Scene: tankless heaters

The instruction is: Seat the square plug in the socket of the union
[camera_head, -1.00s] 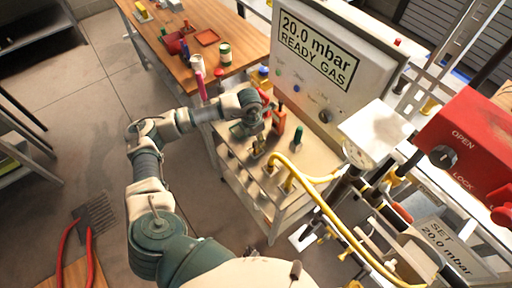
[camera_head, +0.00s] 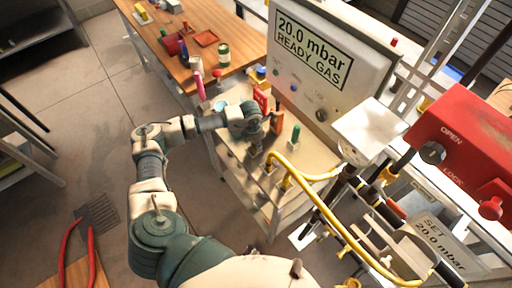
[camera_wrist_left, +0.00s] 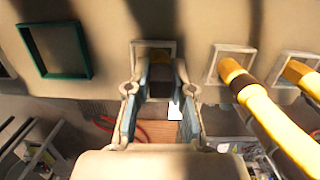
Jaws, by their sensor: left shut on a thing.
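My left gripper (camera_head: 257,143) is over the trolley top in the head view. In the left wrist view its two fingers (camera_wrist_left: 158,100) are closed on a dark grey block, which looks like the square plug (camera_wrist_left: 160,88). The block lies in line with a pale square-framed opening (camera_wrist_left: 142,48) just beyond it. I cannot tell whether the block is inside that opening. The gripper hides the plug in the head view. I cannot tell for certain which part is the union. My right gripper is not in view.
More square frames stand beside this opening: a green one (camera_wrist_left: 55,78) to the left and pale ones to the right, with a yellow pipe (camera_wrist_left: 285,130) running close by. A yellow hose (camera_head: 325,207) crosses right of my gripper. A green peg (camera_head: 295,136) stands nearby. A display panel (camera_head: 340,88) rises behind.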

